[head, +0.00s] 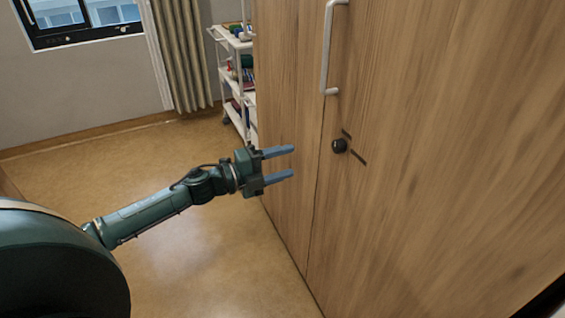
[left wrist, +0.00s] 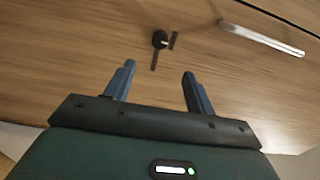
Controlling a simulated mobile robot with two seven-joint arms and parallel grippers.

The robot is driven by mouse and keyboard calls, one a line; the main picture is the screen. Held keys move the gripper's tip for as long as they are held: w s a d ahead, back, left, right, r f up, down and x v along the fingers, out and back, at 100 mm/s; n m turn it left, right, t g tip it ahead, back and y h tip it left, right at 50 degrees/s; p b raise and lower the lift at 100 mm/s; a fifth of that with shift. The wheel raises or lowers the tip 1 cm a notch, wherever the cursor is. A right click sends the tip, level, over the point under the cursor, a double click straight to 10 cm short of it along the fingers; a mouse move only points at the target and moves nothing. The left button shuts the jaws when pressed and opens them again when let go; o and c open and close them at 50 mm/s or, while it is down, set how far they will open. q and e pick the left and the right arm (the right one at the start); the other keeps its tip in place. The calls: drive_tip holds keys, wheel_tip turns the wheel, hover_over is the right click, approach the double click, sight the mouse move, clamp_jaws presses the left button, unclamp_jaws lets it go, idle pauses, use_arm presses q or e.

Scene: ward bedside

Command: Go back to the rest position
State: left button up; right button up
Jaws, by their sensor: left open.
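My left gripper (head: 292,162) reaches in from the left in the head view. Its two blue fingers are apart with nothing between them. It is in front of a tall wooden cabinet (head: 440,120), to the left of a dark round knob (head: 339,146) on the door. In the left wrist view the open fingers (left wrist: 157,82) point toward the wood, and the knob (left wrist: 160,40) shows beyond the fingertips. No contact with the knob or door shows. My right gripper is not in view.
A metal handle (head: 326,50) sticks out from the cabinet above the knob. A white shelf cart (head: 233,80) with small items stands beyond the cabinet. A curtain (head: 180,55) and a window (head: 85,18) are at the back. The floor (head: 170,265) at left is clear.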

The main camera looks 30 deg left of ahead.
use_arm(q)
drive_tip(key=s+d+f+n+g+y, duration=0.1)
drive_tip(key=s+d+f+n+y, duration=0.1)
drive_tip(key=s+d+f+n, duration=0.2)
drive_tip(key=s+d+f+n+g+y+p, duration=0.1)
drive_tip(key=s+d+f+n+y, duration=0.2)
drive_tip(key=s+f+n, duration=0.5)
drive_tip(key=s+d+f+n+g+y, duration=0.1)
drive_tip(key=s+d+f+n, duration=0.4)
drive_tip(key=s+n, duration=0.5)
drive_tip(key=shift+s+d+f+g+y, duration=0.3)
drive_tip(key=shift+s+d+f+y, duration=0.1)
drive_tip(key=shift+s+f+y, duration=0.5)
drive_tip(key=shift+s, duration=0.1)
drive_tip(key=shift+c, duration=0.5)
